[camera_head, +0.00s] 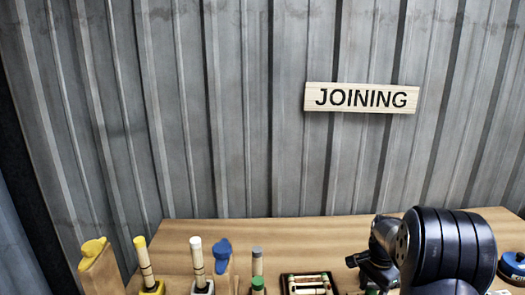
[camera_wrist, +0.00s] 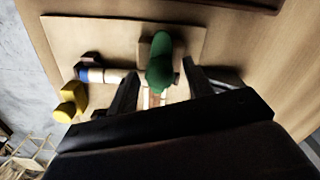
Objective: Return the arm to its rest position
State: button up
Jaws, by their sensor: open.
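My gripper (camera_wrist: 160,90) is open in the wrist view, its two dark fingers spread apart. A green-topped piece (camera_wrist: 160,65) on a wooden block shows between and beyond the fingers; I cannot tell whether either finger touches it. In the head view my dark arm fills the lower right, bent over the wooden bench (camera_head: 290,231), with the gripper end partly visible at its left side. Nothing is seen held.
A dark tray with rattan pieces (camera_head: 283,284) lies left of my arm. A yellow-capped stick (camera_head: 144,262), a pale stick (camera_head: 197,257), a blue-handled piece (camera_head: 222,252) and a grey-topped stick (camera_head: 257,262) stand further left. A blue round object (camera_head: 513,264) is at right. A JOINING sign (camera_head: 361,98) hangs behind.

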jog(key=n, duration=0.4)
jog(key=shift+r, duration=0.15)
jog(key=n, duration=0.4)
jog(key=shift+n, duration=0.4)
jog(key=n+p, duration=0.1)
jog(key=n, duration=0.3)
jog(key=shift+n, duration=0.4)
jog(key=n+p, duration=0.1)
jog(key=n, duration=0.3)
jog(key=shift+n, duration=0.3)
jog(key=shift+r, duration=1.25)
jog(key=shift+b, duration=0.3)
